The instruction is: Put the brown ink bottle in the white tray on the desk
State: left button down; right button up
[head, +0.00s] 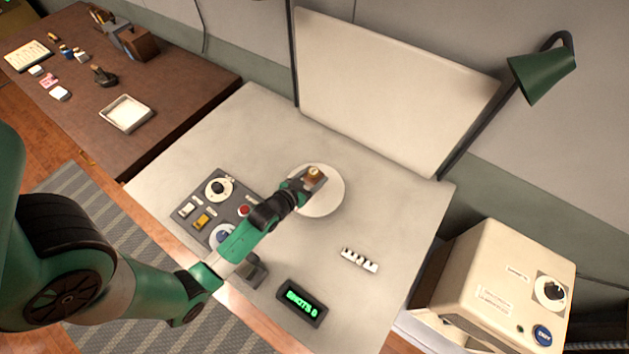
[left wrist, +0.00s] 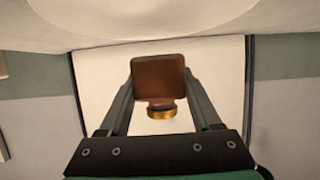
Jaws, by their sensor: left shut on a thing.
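The brown ink bottle (head: 314,174) is held in my left gripper (head: 306,181) in the head view, over the round white disc on the light table. In the left wrist view the bottle (left wrist: 158,78) sits between the two fingers of the left gripper (left wrist: 160,85), with its gold cap toward the gripper's base. The white tray (head: 125,113) lies on the brown desk (head: 185,60) at the upper left, well apart from the bottle. The tray looks empty. My right gripper does not show.
The light table carries the round white disc (head: 325,198), a control panel (head: 207,190) and a green display (head: 301,302). Small bottles (head: 67,52), a stamp (head: 103,76) and a wooden box (head: 140,42) stand on the desk behind the tray. A green lamp (head: 542,76) is at right.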

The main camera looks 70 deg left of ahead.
aim_at(315, 181)
pick_arm(q)
jog(key=f, duration=0.2)
jog(key=a+b, duration=0.1)
jog(key=shift+w+f, duration=0.35)
jog(key=shift+f, duration=0.05)
jog(key=shift+d+f, duration=0.15)
jog(key=shift+f, duration=0.25)
jog(key=shift+f, duration=0.2)
jog(key=shift+c, duration=0.4)
grip_release()
